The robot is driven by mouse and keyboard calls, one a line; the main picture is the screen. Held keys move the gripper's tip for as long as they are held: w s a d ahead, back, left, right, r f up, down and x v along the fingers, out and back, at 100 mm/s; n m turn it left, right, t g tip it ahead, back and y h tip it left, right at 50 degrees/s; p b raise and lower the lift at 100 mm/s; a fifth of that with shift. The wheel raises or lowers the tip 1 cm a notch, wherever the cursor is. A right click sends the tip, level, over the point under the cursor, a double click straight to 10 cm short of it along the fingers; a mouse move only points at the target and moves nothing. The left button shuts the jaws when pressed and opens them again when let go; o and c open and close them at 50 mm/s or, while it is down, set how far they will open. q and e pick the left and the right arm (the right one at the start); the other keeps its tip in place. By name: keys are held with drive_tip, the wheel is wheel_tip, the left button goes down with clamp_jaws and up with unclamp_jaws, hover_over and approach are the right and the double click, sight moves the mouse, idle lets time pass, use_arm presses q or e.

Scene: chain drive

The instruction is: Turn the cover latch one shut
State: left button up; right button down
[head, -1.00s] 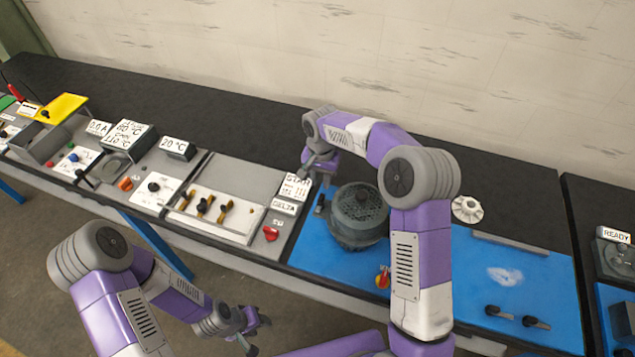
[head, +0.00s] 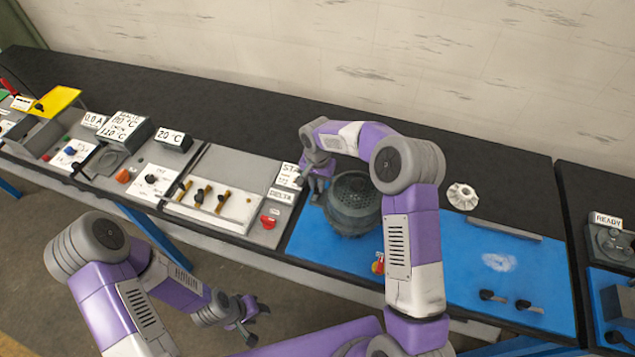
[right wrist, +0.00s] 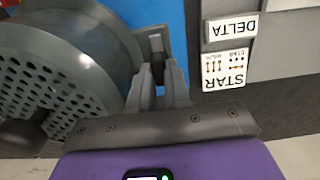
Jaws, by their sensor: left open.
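A round grey housing with a perforated cover (head: 352,203) stands on the blue mat in the head view. A small black latch lever (right wrist: 157,66) on a grey plate sits close beside it in the right wrist view. My right gripper (right wrist: 159,88) is down at this lever, its fingers on either side of it. I cannot tell whether they press on it; in the head view the gripper (head: 318,192) largely hides the lever. No marking shows which latch is number one. My left gripper (head: 250,322) is open and empty, in front of the bench edge.
STAR and DELTA signs (right wrist: 226,70) stand close beside the lever. A red knob (head: 269,221) is on the grey panel to the left. A red-and-yellow knob (head: 378,265) is at the mat's front. Two black handles (head: 487,295) (head: 528,305) and a white wheel (head: 461,196) lie to the right.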

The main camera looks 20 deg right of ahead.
drive_tip(key=shift+n, duration=0.4)
drive_tip(key=n+b, duration=0.1)
drive_tip(key=n, duration=0.1)
drive_tip(key=shift+n, duration=0.4)
drive_tip(key=n+b, duration=0.1)
drive_tip(key=n, duration=0.3)
drive_tip(key=shift+a, duration=0.15)
drive_tip(key=n, duration=0.5)
drive_tip(key=shift+a, duration=0.1)
drive_tip(key=n, duration=0.5)
drive_tip(key=shift+a+r+n, duration=0.1)
drive_tip(key=shift+n, duration=0.2)
drive_tip(key=c, duration=1.4)
unclamp_jaws()
drive_tip(key=shift+o, duration=0.2)
